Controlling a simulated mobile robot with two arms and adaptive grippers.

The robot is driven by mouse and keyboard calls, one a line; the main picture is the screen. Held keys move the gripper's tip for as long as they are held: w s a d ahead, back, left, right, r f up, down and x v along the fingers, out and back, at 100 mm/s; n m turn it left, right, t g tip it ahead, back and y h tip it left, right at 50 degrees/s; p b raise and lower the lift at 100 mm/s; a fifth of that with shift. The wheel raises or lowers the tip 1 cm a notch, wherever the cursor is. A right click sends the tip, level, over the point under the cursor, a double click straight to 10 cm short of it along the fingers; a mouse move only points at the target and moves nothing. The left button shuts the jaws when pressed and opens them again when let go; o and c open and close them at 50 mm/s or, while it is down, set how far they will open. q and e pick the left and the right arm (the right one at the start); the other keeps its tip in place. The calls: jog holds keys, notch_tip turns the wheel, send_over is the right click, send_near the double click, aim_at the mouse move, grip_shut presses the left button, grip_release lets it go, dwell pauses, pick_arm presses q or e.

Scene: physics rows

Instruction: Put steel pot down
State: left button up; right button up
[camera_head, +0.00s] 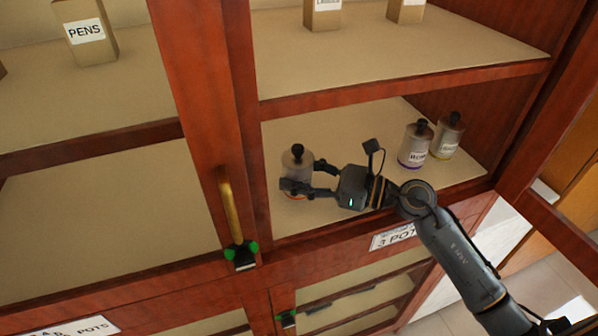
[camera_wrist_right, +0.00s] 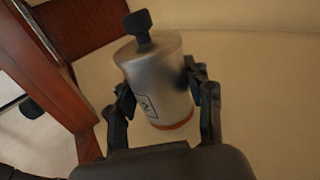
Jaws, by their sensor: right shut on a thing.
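The steel pot (camera_head: 297,160) is a grey metal canister with a black knob on its lid and an orange band near its base. It is at the left part of the middle shelf (camera_head: 350,140). My right gripper (camera_head: 298,178) is shut on its body. In the right wrist view the steel pot (camera_wrist_right: 157,80) sits between both fingers of the right gripper (camera_wrist_right: 158,98), with part of a label showing. Whether its base touches the shelf I cannot tell. My left gripper is not in view.
Two similar pots stand at the right of the same shelf, one with a purple band (camera_head: 414,146) and one with a yellow band (camera_head: 447,137). A wooden upright with a brass handle (camera_head: 229,208) is to the left. The shelf between the pots is clear behind my gripper.

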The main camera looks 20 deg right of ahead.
jog(key=shift+f, duration=0.15)
jog(key=o, duration=1.4)
